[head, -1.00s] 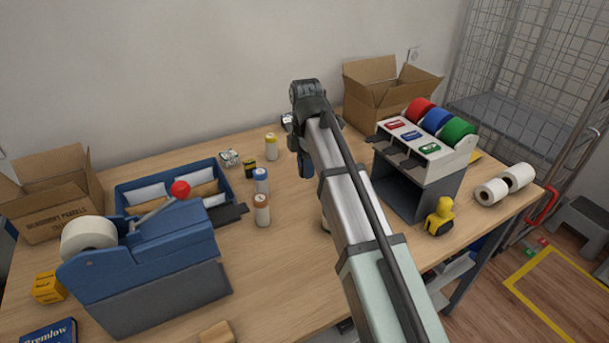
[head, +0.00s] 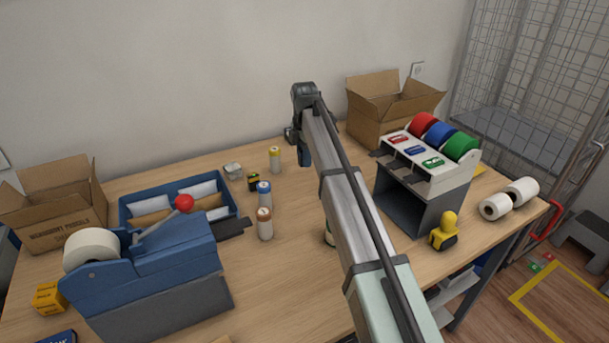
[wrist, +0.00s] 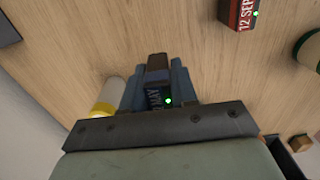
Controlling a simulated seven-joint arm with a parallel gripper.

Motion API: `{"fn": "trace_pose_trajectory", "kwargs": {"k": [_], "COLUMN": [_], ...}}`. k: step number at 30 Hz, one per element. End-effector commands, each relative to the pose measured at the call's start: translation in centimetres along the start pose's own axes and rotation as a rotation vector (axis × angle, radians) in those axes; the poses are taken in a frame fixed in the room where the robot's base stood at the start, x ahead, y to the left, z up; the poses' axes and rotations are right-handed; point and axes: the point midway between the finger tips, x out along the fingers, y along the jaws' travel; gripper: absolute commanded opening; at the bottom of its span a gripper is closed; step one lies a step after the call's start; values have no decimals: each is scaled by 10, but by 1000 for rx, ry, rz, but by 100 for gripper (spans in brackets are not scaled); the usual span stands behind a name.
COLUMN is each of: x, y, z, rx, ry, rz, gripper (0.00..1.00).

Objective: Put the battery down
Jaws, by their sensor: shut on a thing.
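My gripper (wrist: 156,85) is shut on the battery (wrist: 158,92), a small dark block with a brown top, a label reading "MAY" and a green light. The blue fingers sit on either side of it. In the head view my gripper (head: 305,157) hangs over the back of the counter, right of a yellow-capped bottle (head: 275,160); the battery cannot be made out there. That bottle (wrist: 107,98) stands close left of the fingers in the wrist view. I cannot tell whether the battery touches the counter.
A dark red block labelled "12 SEP" (wrist: 238,13) lies beyond bare wood in the wrist view. Blue-capped (head: 264,195) and brown-capped (head: 265,225) bottles stand left of my arm.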

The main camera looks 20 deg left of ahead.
Motion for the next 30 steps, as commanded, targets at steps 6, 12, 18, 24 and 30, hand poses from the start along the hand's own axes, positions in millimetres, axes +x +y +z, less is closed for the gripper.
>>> {"fn": "trace_pose_trajectory", "kwargs": {"k": [6,12,18,24,30], "x": [28,45,65,65,68], "y": [0,-1,-1,0,0], "z": [0,0,0,0,0], "rx": [1,1,1,1,1], "ry": [0,0,0,0,0], "rz": [0,-2,-1,0,-1], "gripper": [0,0,0,0,29]}}
